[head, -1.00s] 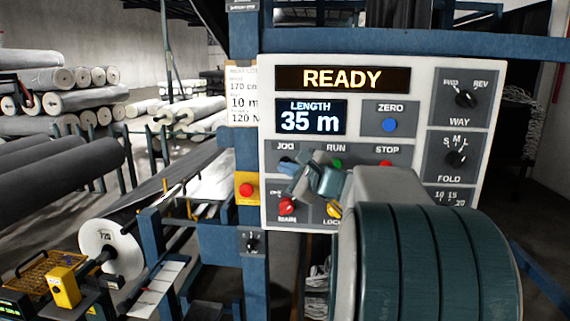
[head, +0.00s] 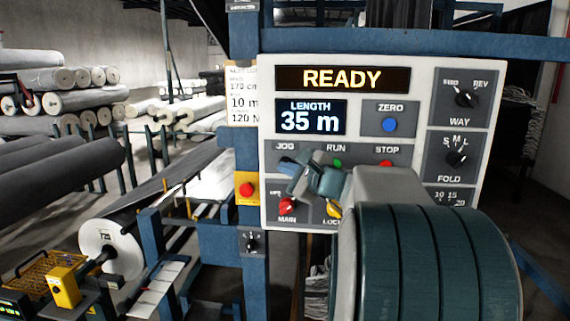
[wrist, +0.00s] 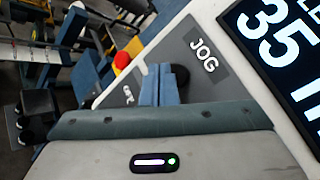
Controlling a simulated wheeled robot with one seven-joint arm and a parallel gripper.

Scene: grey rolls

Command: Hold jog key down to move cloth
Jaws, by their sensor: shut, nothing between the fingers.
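The control panel (head: 415,110) faces me. Its display reads READY (head: 342,79) and its length display reads 35 m (head: 310,117). The JOG label (head: 286,146) is at the panel's left side. The dark round jog key (wrist: 181,74) shows beside my fingers in the wrist view, partly hidden by them. My gripper (head: 287,169) is shut and empty, its blue fingertips (wrist: 160,84) over the jog key area. I cannot tell whether the fingertips touch the key.
A green RUN button (head: 337,163) and red STOP button (head: 385,163) sit to the right. A red main switch (head: 287,206) and yellow lock switch (head: 333,209) are below. A red button on a yellow box (head: 246,189) is to the left. Cloth rolls (head: 65,175) lie farther left.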

